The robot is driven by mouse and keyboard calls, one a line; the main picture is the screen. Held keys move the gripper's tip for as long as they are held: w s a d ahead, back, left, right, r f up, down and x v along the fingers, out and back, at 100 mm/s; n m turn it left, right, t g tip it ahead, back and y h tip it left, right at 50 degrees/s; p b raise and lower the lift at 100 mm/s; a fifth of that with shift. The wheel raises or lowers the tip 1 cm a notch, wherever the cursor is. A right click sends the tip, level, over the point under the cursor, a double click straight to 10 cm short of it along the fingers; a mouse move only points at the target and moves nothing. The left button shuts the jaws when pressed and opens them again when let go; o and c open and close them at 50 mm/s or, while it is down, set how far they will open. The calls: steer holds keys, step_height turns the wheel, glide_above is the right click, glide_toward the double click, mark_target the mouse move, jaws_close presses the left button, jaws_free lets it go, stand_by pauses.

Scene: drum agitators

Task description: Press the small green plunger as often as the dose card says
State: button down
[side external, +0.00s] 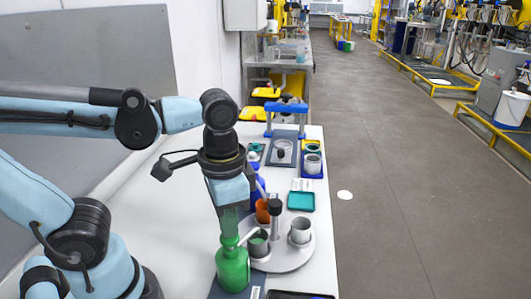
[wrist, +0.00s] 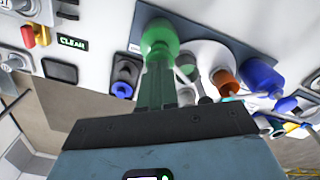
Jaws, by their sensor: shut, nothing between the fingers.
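A green bottle with a green plunger head (side external: 232,268) stands at the near end of the white bench. In the wrist view the green plunger and bottle (wrist: 159,36) show just beyond my fingertips. My gripper (side external: 229,233) points down, its green-tinted fingers shut and empty. Its tips are right over the plunger top and seem to touch it; I cannot tell how far it is pressed down. I cannot make out a dose card with readable writing in either view.
A round grey carousel (side external: 290,257) with metal cups stands right of the bottle. An orange cup (side external: 262,211), a teal tray (side external: 301,201) and a blue frame (side external: 286,108) stand farther back. A label reading CLEAR (wrist: 73,42) and red and yellow pieces (wrist: 35,35) show in the wrist view.

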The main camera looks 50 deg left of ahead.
steer(key=shift+r, duration=2.85)
steer(key=w+a+f+n+t, duration=0.3)
steer(key=w+a+f+t, duration=0.2)
steer(key=w+a+t, duration=0.1)
steer(key=shift+w+a+f+t, duration=0.2)
steer(key=shift+w+f+t, duration=0.3)
steer(key=shift+w, duration=0.55)
